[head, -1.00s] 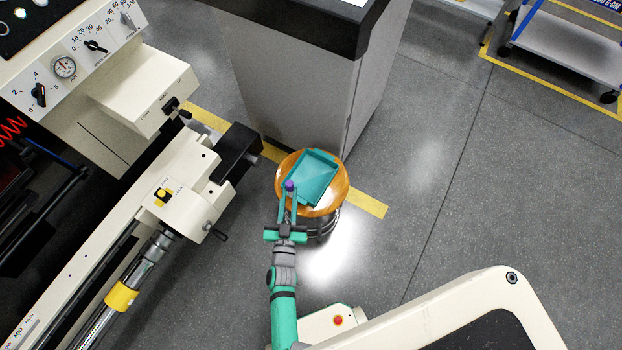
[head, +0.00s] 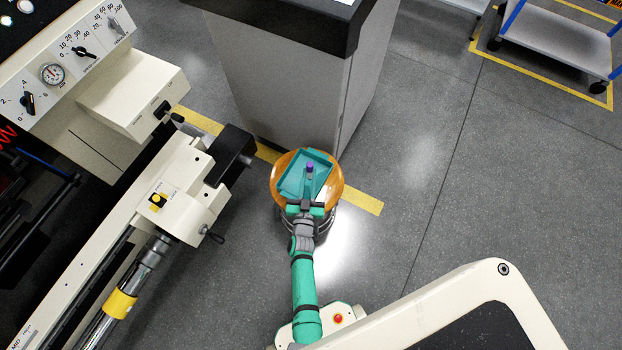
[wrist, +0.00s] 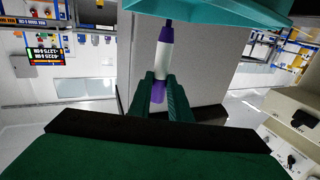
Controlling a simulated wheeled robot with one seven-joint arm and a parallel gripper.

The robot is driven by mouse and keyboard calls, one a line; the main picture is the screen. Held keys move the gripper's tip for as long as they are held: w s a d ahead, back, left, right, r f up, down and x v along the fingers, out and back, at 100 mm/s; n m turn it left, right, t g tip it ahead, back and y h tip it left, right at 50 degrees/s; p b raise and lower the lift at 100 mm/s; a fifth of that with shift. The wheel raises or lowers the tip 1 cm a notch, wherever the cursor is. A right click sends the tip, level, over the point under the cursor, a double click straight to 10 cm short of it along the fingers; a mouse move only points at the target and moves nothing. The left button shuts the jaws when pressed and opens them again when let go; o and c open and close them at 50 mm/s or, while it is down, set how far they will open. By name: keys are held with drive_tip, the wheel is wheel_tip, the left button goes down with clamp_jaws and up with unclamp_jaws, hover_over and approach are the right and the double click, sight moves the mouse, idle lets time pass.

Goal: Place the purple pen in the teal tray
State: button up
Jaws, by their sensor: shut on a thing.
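The purple pen (head: 310,167) has purple ends and a white middle. In the wrist view the pen (wrist: 163,58) stands between my two green fingers, its thin dark tip reaching up to the tray's edge in the picture. My gripper (head: 309,178) is shut on it; in the wrist view the fingers (wrist: 160,85) clasp its lower purple part. The teal tray (head: 290,182) lies on a round wooden stool top. In the head view the pen and fingers overlap the tray's right half.
The wooden stool (head: 334,186) stands on grey floor. A cream machine (head: 180,195) with a black end block is close on its left. A grey cabinet (head: 285,80) rises just behind it. The floor at right is open, with a cart (head: 555,45) far back.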

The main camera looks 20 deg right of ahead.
drive_tip(key=shift+w+d+f, duration=0.25)
drive_tip(key=shift+d+f, duration=0.05)
drive_tip(key=shift+f, duration=0.25)
drive_tip(key=shift+w+d+f, duration=0.2)
drive_tip(key=shift+d+f, duration=0.1)
drive_tip(key=shift+f, duration=1.6)
drive_tip(key=shift+f, duration=0.1)
drive_tip(key=o, duration=0.9)
